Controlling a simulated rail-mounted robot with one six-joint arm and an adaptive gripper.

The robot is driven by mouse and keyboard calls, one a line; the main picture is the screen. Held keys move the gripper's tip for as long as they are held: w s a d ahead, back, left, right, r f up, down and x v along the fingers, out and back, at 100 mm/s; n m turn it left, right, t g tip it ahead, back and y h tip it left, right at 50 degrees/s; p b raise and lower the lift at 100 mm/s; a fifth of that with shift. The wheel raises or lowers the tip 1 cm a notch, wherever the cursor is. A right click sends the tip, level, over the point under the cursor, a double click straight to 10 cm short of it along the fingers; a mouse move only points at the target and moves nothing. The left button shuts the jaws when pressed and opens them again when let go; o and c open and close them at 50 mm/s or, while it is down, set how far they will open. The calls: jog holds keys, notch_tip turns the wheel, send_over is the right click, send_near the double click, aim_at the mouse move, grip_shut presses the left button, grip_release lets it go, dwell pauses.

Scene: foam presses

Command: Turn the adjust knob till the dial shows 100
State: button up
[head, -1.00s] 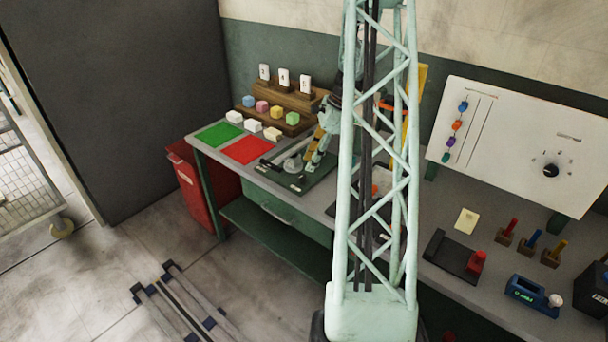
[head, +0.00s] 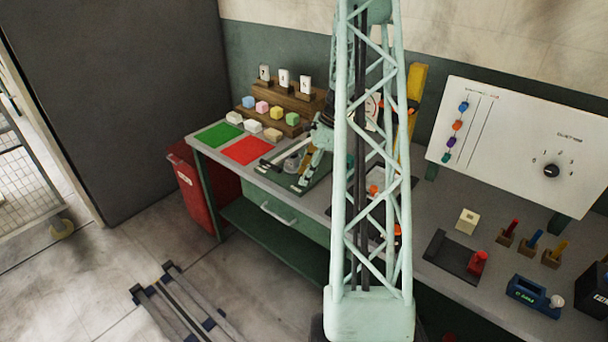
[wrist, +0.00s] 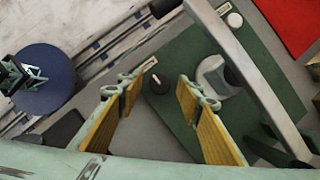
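A small black knob (wrist: 160,84) with a pale mark on top stands on the green base plate (wrist: 188,52) in the wrist view. I cannot read any label that names it the adjust knob. My gripper (wrist: 161,92) is open and empty, its yellow-padded fingers on either side of the knob with gaps; whether they are down at its height is unclear. In the head view my gripper (head: 303,172) is over the green plate on the bench. A round white dial (head: 371,108) is partly hidden behind my mast, and its reading cannot be made out.
A pale bar (wrist: 245,70) crosses close to the right finger, beside a whitish rounded part (wrist: 214,76). Red (head: 247,150) and green mats lie left on the bench. A white panel (head: 515,140) with another black knob (head: 551,170) stands right.

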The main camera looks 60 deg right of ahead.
jog(key=c, duration=0.8)
jog(key=shift+n, duration=0.3)
jog(key=n, duration=0.2)
jog(key=n+g+y+p, duration=0.1)
jog(key=shift+w+d+n, duration=0.15)
jog(key=shift+n, duration=0.25)
jog(key=shift+n+g+y+p, duration=0.4)
jog(key=shift+n+g, duration=0.4)
jog(key=shift+n, duration=1)
jog(key=o, duration=0.8)
